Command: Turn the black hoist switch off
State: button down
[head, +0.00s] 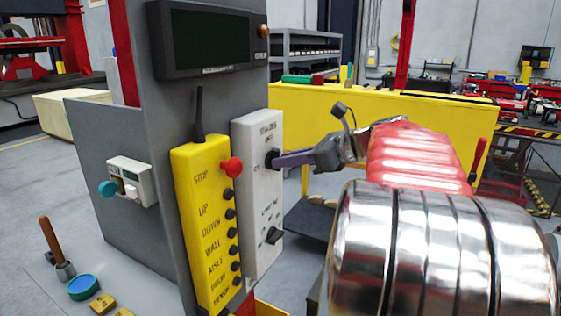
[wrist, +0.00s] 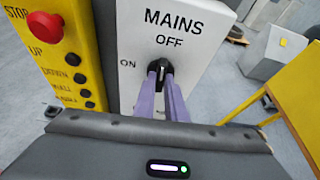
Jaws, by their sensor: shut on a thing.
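A white switch box (head: 257,195) on the grey column carries two black rotary switches. My gripper (head: 284,160) reaches in from the right with its fingers at the upper black switch (head: 271,158). In the wrist view, my purple fingers (wrist: 167,82) are shut on that black switch (wrist: 157,70), which is labelled MAINS, with OFF above and ON to the left. The knob looks roughly upright, below OFF, but the fingers partly cover it. The lower black switch (head: 273,236) is free and looks tilted; its label is too small to read.
A yellow pendant box (head: 205,225) with a red stop button (head: 232,167) and several black buttons stands just left of the switch box. A dark display (head: 205,40) is above. A yellow bench (head: 400,115) is behind my arm.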

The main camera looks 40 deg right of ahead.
jog(key=shift+f, duration=0.25)
dwell(0.3)
jog(key=c, duration=1.8)
grip_release()
jog(key=shift+r, duration=0.2)
jog(key=v, duration=1.3)
jog(key=shift+s+d, duration=0.3)
jog(key=shift+r, duration=0.15)
